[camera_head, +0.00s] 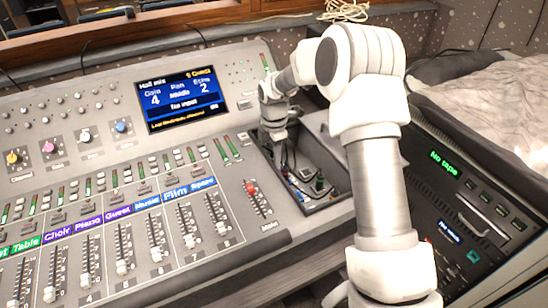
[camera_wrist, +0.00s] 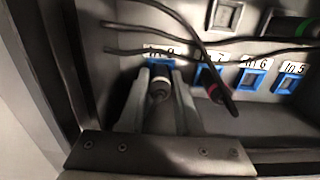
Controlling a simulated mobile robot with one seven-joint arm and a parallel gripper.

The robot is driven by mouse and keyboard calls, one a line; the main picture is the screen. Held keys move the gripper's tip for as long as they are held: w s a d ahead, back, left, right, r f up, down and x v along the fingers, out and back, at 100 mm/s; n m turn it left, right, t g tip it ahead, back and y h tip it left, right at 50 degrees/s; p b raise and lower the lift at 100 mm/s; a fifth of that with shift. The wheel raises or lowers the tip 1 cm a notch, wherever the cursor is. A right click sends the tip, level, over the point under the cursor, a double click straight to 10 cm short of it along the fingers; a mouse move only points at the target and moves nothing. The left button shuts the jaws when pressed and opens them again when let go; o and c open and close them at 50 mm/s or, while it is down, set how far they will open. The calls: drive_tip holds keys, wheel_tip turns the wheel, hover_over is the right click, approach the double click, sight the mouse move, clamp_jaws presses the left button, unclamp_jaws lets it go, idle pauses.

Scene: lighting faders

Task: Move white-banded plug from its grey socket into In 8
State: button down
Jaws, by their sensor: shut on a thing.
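In the wrist view, my gripper (camera_wrist: 160,90) is shut on the white-banded plug (camera_wrist: 158,87), a dark plug with a pale ring, held between the fingertips. The plug is lined up with the blue-framed In 8 socket (camera_wrist: 152,68), whose label shows just above it. The fingers and plug cover most of that socket, so I cannot tell how deep the plug sits. A grey socket (camera_wrist: 227,14) shows above the blue row. In the head view, my gripper (camera_head: 284,160) reaches down into the recessed patch bay; its fingertips are too small to make out.
A red-banded dark plug (camera_wrist: 218,88) sticks out at In 7, close right of my gripper. In 6 (camera_wrist: 254,79) and In 5 (camera_wrist: 290,83) look empty. Dark cables (camera_wrist: 150,28) cross above. The bay wall (camera_wrist: 78,70) stands close left. The fader console (camera_head: 120,235) lies left of the bay.

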drive_tip(key=shift+s+f, duration=0.1)
drive_tip(key=shift+f, duration=0.1)
drive_tip(key=c, duration=0.5)
unclamp_jaws()
drive_tip(key=shift+f, duration=0.1)
